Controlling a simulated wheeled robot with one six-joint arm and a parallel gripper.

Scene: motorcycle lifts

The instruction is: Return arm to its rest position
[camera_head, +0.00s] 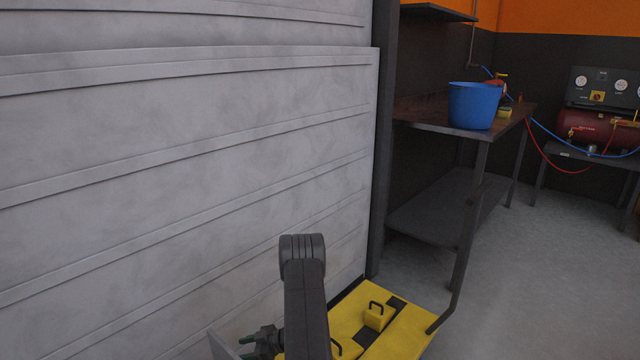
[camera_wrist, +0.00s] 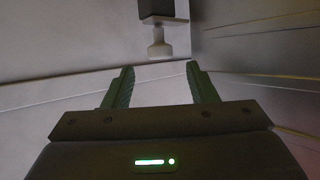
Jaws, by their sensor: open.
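My arm rises from the bottom centre of the head view, with its elbow up and its forearm folded down. My gripper (camera_head: 250,346) is low at the left of the arm, partly cut off by the bottom edge, close to the light panelled wall. In the wrist view my gripper (camera_wrist: 160,80) has its two green fingers apart and nothing between them.
The grey ribbed wall or door (camera_head: 190,150) fills the left. A workbench (camera_head: 412,118) with a blue bucket (camera_head: 474,106) stands to the right. A red compressor (camera_head: 590,128) is at the far right. Bare floor (camera_head: 560,260) is free at the lower right.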

